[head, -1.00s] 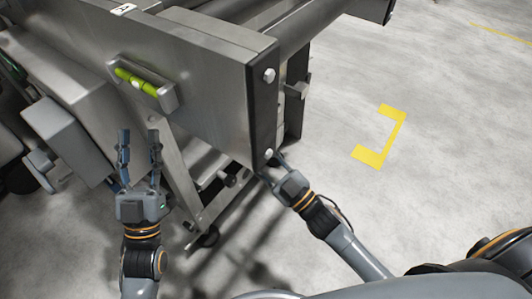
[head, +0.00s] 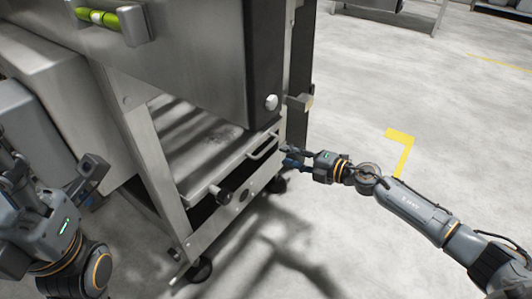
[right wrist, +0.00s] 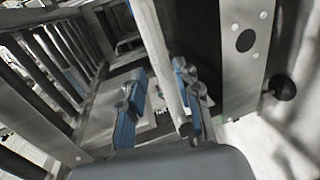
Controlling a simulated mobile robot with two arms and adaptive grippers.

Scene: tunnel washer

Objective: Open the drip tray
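The drip tray (head: 200,160) is a flat, grey metal tray low in the machine's frame. A thin metal bar handle (head: 264,146) and a dark round knob (head: 223,196) show at its front. My right gripper (head: 287,157) is at the right end of this front, close to the handle. In the right wrist view its two blue-padded fingers (right wrist: 163,103) are apart, with a pale bar (right wrist: 160,55) running between them. The bar looks like the handle; I cannot tell whether it touches a finger. My left gripper (head: 48,165) is at the left edge, fingers apart and empty, away from the tray.
A grey box (head: 50,75) is farther left. Clear floor with yellow marking (head: 403,148) lies right.

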